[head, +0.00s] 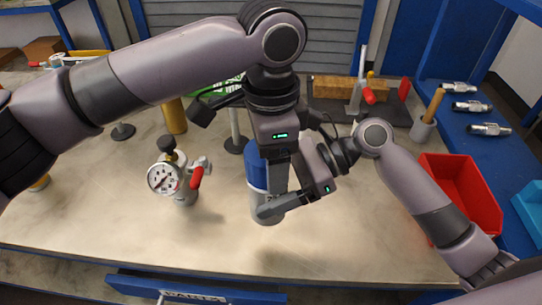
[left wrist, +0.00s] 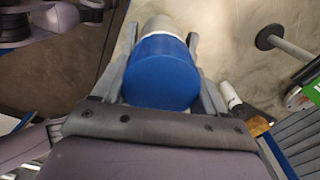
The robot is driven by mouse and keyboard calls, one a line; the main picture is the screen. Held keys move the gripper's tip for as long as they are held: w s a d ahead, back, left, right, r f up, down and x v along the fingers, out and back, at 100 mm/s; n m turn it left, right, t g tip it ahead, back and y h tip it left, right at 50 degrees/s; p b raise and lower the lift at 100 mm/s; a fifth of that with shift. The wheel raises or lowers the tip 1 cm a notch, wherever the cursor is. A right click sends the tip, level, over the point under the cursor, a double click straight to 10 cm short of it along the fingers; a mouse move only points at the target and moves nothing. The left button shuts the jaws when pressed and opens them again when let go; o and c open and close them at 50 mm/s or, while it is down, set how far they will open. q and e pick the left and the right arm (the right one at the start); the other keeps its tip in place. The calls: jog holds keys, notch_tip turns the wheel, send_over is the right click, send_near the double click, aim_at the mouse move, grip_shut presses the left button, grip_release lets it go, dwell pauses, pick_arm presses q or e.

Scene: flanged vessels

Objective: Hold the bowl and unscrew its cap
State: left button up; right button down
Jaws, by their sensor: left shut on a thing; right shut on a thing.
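The bowl (head: 264,213) is a light grey cylinder standing upright on the bench, with a blue cap (head: 256,172) on top. My left gripper (head: 274,182) comes down from above and is shut on the blue cap. In the left wrist view the blue cap (left wrist: 160,72) sits between the two fingers, with the grey bowl (left wrist: 165,25) beyond it. My right gripper (head: 275,207) reaches in low from the right and is shut on the bowl's body. The fingers hide part of the bowl and cap. Cap and bowl appear together; the thread is not visible.
A pressure gauge (head: 164,178) on a fitting with a red lever (head: 196,178) stands to the left. A red bin (head: 462,190) is at the right, near several metal fittings (head: 472,106) on a blue shelf. The bench front is clear.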

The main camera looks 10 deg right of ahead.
pick_arm(q)
jog(key=n, duration=0.6)
jog(key=shift+w+a+n, duration=0.15)
jog(key=shift+w+n, duration=0.2)
jog(key=shift+n, duration=0.05)
jog(key=o, duration=1.2)
jog(key=shift+c, duration=0.2)
jog(key=shift+s, duration=0.1)
jog(key=shift+s+d, duration=0.2)
jog(key=shift+d, duration=0.05)
jog(key=shift+r, duration=0.15)
